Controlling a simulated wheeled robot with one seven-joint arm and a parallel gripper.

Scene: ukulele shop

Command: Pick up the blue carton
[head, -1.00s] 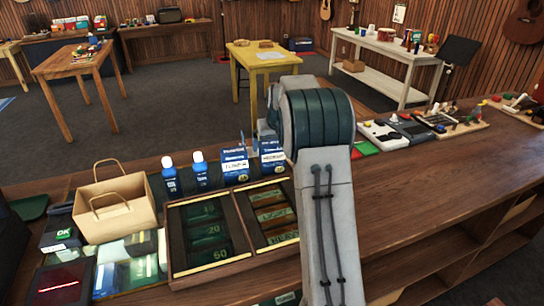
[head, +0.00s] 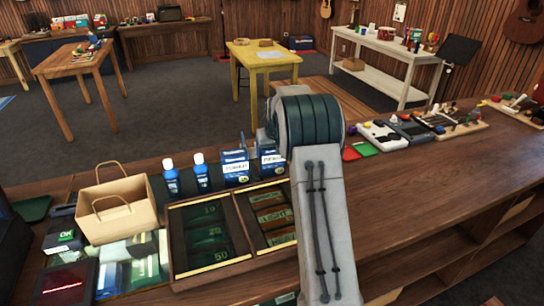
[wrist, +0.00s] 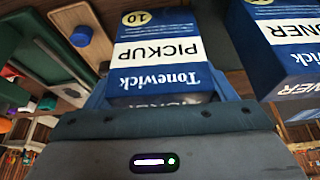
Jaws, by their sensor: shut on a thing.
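A blue and white carton printed "Tonewick PICKUP" (wrist: 157,50) sits upside down in the wrist view, between the two blue fingers of my gripper (wrist: 160,82). My gripper is shut on it. In the head view, this looks like the right one of two blue cartons (head: 271,164), close beside my arm; my arm hides the gripper there. I cannot tell whether the carton is clear of the counter. The other blue carton (head: 236,167) stands just left of it, and shows at the right in the wrist view (wrist: 285,45).
Two blue bottles (head: 201,175) stand left of the cartons. A wooden divided tray (head: 173,240) lies in front, with a paper bag (head: 118,208) to its left. Flat red and green items (head: 363,149) and pedals lie right of my arm. The counter (head: 440,190) is clear at the right front.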

